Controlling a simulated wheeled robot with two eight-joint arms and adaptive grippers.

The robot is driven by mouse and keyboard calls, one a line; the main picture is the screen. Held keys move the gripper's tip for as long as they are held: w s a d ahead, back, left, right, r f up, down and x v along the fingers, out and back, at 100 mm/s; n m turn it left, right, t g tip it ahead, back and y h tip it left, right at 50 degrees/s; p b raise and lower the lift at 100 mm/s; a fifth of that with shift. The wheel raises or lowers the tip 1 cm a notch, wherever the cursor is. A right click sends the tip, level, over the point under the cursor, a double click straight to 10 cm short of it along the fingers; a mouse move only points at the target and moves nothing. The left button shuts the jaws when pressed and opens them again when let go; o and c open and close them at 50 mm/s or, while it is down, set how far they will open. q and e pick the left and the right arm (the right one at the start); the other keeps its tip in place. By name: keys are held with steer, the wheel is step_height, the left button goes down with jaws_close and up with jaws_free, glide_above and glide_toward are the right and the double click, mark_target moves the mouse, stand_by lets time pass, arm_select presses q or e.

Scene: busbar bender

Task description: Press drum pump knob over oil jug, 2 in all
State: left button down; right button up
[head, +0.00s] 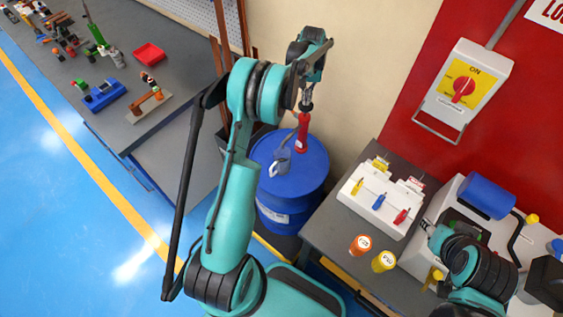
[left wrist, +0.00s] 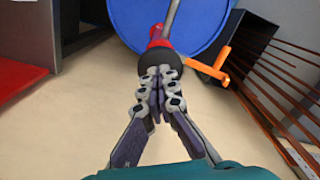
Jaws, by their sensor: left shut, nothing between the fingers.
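The blue drum (head: 295,180) stands on the floor between the two benches. Its red pump (head: 303,132) rises from the top, and the grey-blue oil jug (head: 281,160) is at the pump's left on the drum lid. My left gripper (head: 307,104) points down, shut and empty, at the top of the pump. In the left wrist view its fingertips (left wrist: 160,74) overlap the dark pump knob (left wrist: 165,60); I cannot tell how firmly they touch. The red pump body (left wrist: 157,38) shows beyond. My right gripper (head: 429,226) is at the right bench, its fingers too small to judge.
A white box with coloured handles (head: 380,197) and orange and yellow capped containers (head: 384,261) are on the right bench. A red tray (head: 149,53) is on the left bench. A switch box (head: 462,86) hangs on the red wall panel. An orange bar (left wrist: 208,70) is beside the knob.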

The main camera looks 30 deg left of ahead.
arm_select(q)
steer(key=shift+r+p, duration=1.1)
steer(key=shift+r, duration=1.2)
step_height(320, 180, up, 6)
steer(key=p, duration=0.3)
